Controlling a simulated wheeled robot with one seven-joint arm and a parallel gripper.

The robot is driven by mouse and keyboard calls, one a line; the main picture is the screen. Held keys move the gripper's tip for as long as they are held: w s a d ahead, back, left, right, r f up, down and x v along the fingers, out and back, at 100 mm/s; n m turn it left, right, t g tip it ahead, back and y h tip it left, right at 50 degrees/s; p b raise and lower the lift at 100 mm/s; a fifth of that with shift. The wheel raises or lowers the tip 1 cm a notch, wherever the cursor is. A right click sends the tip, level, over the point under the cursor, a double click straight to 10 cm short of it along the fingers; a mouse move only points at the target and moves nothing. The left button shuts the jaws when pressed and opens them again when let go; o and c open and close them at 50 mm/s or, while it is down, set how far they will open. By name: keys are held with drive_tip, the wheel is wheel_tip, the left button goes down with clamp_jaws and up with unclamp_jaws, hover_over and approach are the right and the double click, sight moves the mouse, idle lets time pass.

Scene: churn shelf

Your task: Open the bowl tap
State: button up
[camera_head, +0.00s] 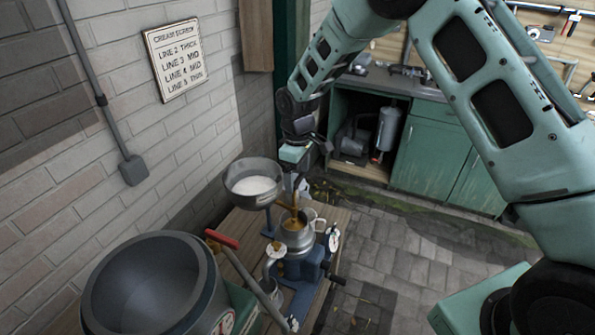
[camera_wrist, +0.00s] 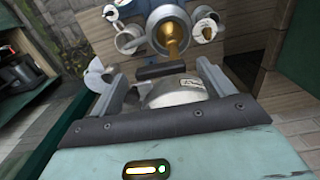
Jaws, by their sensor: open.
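My gripper (camera_head: 302,188) points down just right of the bowl. In the wrist view my gripper (camera_wrist: 162,74) is open, its two fingers apart. A rounded metal surface with a small label (camera_wrist: 172,93) shows between the fingers; I cannot tell whether it is the bowl. A short dark bar (camera_wrist: 160,71) shows near the fingertips. A brass spout (camera_wrist: 172,38) lies beyond it, above a metal vessel (camera_head: 297,239). I cannot make out the tap itself clearly.
A large dark drum (camera_head: 150,285) and a red-handled lever (camera_head: 222,239) stand at the front left. A brick wall (camera_head: 120,100) bounds the left; open paving (camera_head: 410,250) lies right.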

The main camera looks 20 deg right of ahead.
drive_tip(key=shift+f, duration=0.4)
drive_tip(key=c, duration=1)
drive_tip(key=shift+s+r+m+b, duration=0.1)
drive_tip(key=shift+s+m+b, duration=0.5)
drive_tip(key=shift+m, duration=2.4)
drive_tip(key=shift+s+f+m+b, duration=0.1)
drive_tip(key=shift+s+m+b, duration=0.45)
drive_tip(key=shift+m, duration=2.45)
drive_tip(key=shift+s+r+m+b, duration=0.1)
drive_tip(key=shift+s+m+b, duration=0.5)
drive_tip(key=shift+m, duration=2.4)
drive_tip(key=shift+w, duration=0.1)
